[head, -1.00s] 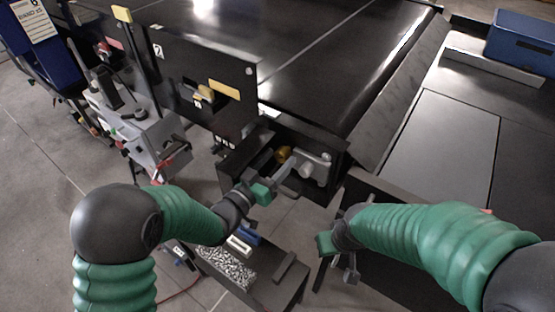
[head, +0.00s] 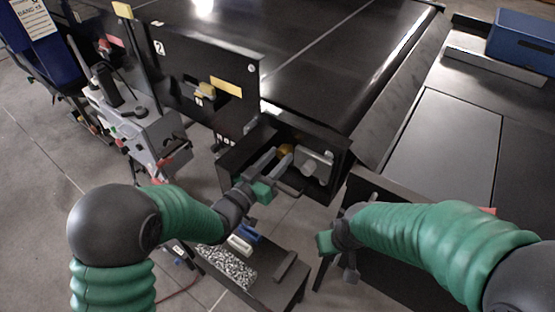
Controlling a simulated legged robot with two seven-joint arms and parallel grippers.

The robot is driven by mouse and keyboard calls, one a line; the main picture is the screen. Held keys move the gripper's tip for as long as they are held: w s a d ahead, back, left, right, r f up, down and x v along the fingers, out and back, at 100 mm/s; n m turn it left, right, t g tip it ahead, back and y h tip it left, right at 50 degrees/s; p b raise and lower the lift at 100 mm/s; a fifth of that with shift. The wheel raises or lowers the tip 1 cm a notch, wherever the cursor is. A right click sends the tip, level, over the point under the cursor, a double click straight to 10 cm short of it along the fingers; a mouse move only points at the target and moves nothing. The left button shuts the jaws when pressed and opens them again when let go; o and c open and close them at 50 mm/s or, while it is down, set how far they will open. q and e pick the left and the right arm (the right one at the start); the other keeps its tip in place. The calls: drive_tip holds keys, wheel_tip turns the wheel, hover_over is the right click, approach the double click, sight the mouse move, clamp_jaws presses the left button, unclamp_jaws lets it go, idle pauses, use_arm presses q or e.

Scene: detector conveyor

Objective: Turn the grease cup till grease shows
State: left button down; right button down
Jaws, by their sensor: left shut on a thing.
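The brass grease cup (head: 287,149) sits inside an open black box (head: 236,163) at the conveyor's near corner, beside a grey bearing housing (head: 316,167). My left gripper (head: 280,153) reaches into the box from the front, with its two grey fingers on either side of the cup. It is shut on the cup, whose lower part the fingers partly hide. I cannot make out any grease. My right gripper (head: 350,272) hangs low at the right of the box, away from the cup. Its fingers are too small and dark to judge.
A low stand (head: 283,281) below holds a speckled pad (head: 228,266), a white piece and a blue piece. The dark conveyor belt (head: 320,75) lies behind the box. A blue bin (head: 522,42) stands at the back right. A grey machine (head: 150,135) is at the left.

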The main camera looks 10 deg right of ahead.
use_arm(q)
drive_tip(key=m+b, duration=0.1)
drive_tip(key=b, duration=0.1)
drive_tip(key=m+b, duration=0.4)
drive_tip(key=shift+f, duration=0.25)
drive_tip(key=shift+s+d+r+m+b, duration=0.1)
drive_tip(key=shift+m+b, duration=1.5)
drive_tip(key=c, duration=1)
unclamp_jaws()
drive_tip(key=shift+o, duration=0.2)
